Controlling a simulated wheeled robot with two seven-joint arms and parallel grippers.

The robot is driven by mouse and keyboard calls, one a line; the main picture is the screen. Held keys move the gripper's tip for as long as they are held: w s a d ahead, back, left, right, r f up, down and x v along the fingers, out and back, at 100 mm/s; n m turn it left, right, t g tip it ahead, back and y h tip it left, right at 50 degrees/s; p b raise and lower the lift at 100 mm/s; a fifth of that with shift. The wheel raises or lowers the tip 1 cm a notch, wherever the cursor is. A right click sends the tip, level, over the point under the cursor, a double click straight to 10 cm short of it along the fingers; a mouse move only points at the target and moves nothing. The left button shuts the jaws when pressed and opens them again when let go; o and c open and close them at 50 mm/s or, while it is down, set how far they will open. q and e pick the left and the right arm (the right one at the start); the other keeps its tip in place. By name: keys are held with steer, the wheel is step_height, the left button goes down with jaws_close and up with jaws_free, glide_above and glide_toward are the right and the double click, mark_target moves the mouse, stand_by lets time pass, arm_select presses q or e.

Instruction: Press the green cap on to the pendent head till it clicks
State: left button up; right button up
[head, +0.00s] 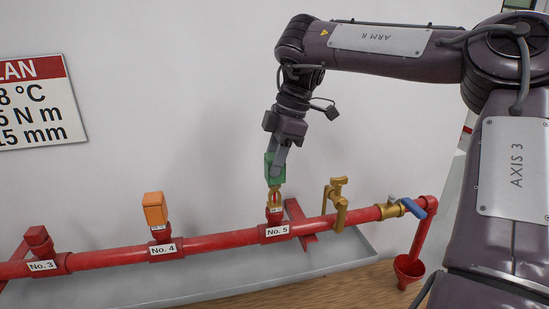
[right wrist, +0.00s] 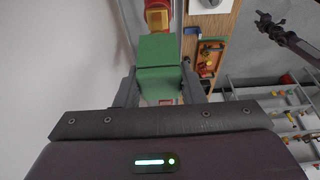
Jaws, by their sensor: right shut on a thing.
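The green cap (head: 270,169) is held between the fingers of my right gripper (head: 275,164), which is shut on it. The cap also shows in the right wrist view (right wrist: 157,66) between both fingers. The brass pendent head (head: 275,199), with a red bulb in its frame, stands upright on the red pipe fitting labelled No. 5 (head: 277,231). The cap is directly above the head, its lower edge at the head's top; I cannot tell whether they touch. My left gripper is not in view.
An orange cap (head: 154,209) sits on fitting No. 4 (head: 166,250). Fitting No. 3 (head: 40,242) is at the left. A grey tray (head: 190,288) lies below; the white wall is behind.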

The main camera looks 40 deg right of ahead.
mark_target(274, 185)
steer(key=shift+f+b, duration=1)
steer(key=shift+f, duration=0.85)
steer(key=shift+p, duration=0.3)
steer(key=shift+f+b, duration=0.75)
steer(key=shift+f, duration=0.6)
steer(key=o, duration=1.1)
steer(key=shift+r, duration=0.1)
